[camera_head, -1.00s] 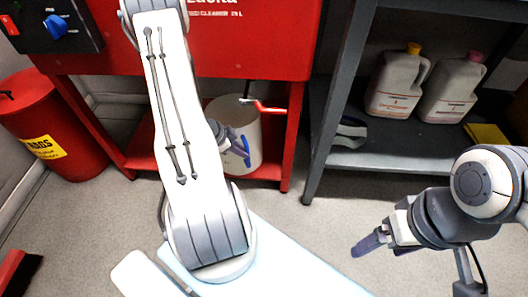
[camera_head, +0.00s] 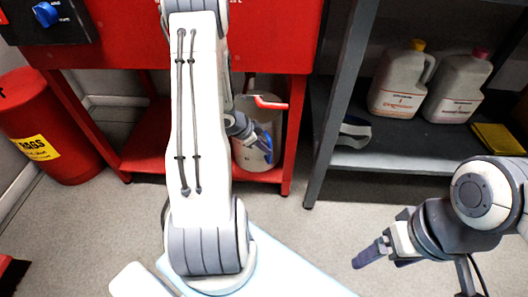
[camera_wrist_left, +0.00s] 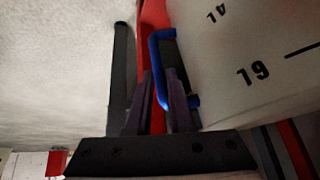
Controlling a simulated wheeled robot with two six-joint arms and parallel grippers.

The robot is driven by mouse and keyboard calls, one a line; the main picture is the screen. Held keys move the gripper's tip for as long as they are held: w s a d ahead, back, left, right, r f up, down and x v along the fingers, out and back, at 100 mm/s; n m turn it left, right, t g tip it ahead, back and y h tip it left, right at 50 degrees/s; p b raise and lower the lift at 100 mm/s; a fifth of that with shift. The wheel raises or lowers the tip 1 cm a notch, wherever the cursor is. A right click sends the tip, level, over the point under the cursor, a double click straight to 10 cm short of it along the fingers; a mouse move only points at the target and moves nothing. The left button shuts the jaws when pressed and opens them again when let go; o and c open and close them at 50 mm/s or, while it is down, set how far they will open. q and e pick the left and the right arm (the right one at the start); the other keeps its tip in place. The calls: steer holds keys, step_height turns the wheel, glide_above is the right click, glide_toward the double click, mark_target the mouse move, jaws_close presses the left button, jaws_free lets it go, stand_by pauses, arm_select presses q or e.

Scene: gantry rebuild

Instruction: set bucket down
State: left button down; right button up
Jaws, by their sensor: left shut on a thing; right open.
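The white bucket (camera_head: 247,158) is under the red washer, in front of or over its lower red shelf. In the left wrist view the bucket wall (camera_wrist_left: 255,45) fills the right side, with black litre marks. Its blue handle (camera_wrist_left: 160,40) passes between the fingers of my left gripper (camera_wrist_left: 160,105). That gripper (camera_head: 264,143) is shut on the handle. My left arm covers part of the bucket's left side. I cannot tell whether the bucket's base touches the shelf. My right gripper (camera_head: 380,254) is open and empty above the floor at the right.
A red tap handle (camera_head: 268,103) sticks out in front of the bucket's top. The red shelf (camera_head: 145,152) is bare on the left. A red rags can (camera_head: 45,125) stands at the far left. A grey rack (camera_head: 400,150) with jugs stands at the right.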

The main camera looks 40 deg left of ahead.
arm_select(q)
steer(key=shift+f, duration=0.55)
arm_select(e)
steer(key=shift+f, duration=0.6)
arm_select(q)
steer(key=c, duration=0.8)
jaws_free()
arm_select(e)
steer(key=shift+r, duration=0.1)
arm_select(q)
steer(key=p+v, duration=0.9)
steer(key=v, duration=0.3)
arm_select(e)
step_height(320, 180, up, 9)
